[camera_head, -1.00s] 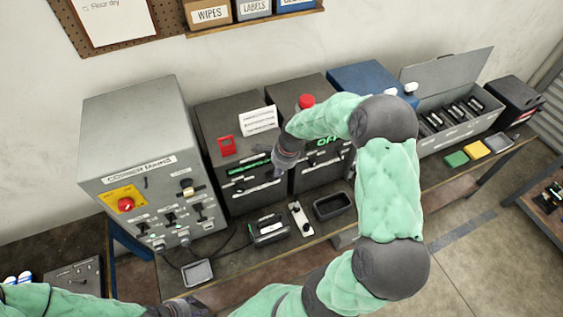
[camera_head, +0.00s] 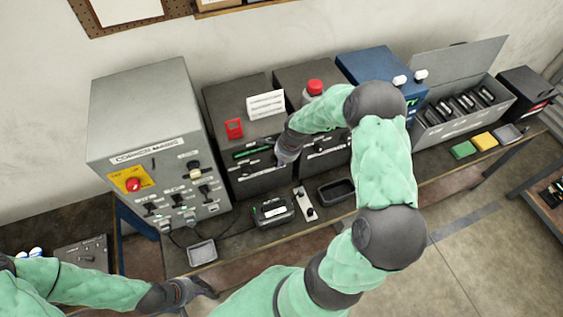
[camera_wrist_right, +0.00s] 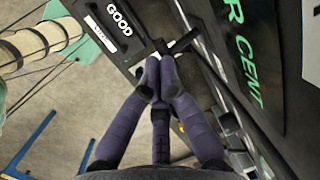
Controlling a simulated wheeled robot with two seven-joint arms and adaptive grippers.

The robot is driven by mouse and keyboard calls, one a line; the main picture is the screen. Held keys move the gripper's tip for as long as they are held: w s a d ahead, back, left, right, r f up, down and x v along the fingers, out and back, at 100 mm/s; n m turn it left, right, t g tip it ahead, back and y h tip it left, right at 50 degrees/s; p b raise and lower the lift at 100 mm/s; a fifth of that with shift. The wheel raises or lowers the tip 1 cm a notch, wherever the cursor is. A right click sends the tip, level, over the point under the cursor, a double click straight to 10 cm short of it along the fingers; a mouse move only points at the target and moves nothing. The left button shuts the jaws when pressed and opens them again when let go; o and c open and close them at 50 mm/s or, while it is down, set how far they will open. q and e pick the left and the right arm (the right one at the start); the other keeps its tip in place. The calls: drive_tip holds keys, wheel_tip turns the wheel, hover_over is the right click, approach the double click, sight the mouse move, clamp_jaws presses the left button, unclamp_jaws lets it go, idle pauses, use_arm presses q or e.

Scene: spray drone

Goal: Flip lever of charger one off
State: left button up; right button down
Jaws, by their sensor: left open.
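Charger one seems to be the left dark grey box (camera_head: 225,101) with a green display, beside the grey cabinet; I see no number on it. My right gripper (camera_head: 280,162) is at the right part of its front face. In the right wrist view my right gripper (camera_wrist_right: 154,75) has its fingertips together beside a black lever (camera_wrist_right: 178,45). I cannot tell whether they touch it. Green display letters (camera_wrist_right: 243,50) ending in "CENT" lie to the right. My left gripper (camera_head: 197,287) is open, low at the front, away from the chargers.
The grey cabinet (camera_head: 145,105) is on the left. A black battery-like unit (camera_head: 272,211), a white strip (camera_head: 305,204) and trays lie on the bench front.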

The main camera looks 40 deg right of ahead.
drive_tip(key=shift+s+a+f+n+t+h+b, duration=0.15)
drive_tip(key=shift+s+f+t+h+b, duration=0.75)
drive_tip(key=shift+b, duration=4.3)
drive_tip(key=shift+w+a+f+n+t+y+b, duration=0.2)
drive_tip(key=shift+t+b, duration=1.5)
drive_tip(key=shift+b, duration=3.45)
drive_tip(key=shift+s+d+f+n+t+h+b, duration=0.1)
drive_tip(key=shift+s+f+t+h+b, duration=0.8)
drive_tip(key=shift+b, duration=4.3)
drive_tip(key=shift+w+r+t+y, duration=0.35)
drive_tip(key=shift+w+t+y, duration=0.05)
drive_tip(key=shift+w+y, duration=0.25)
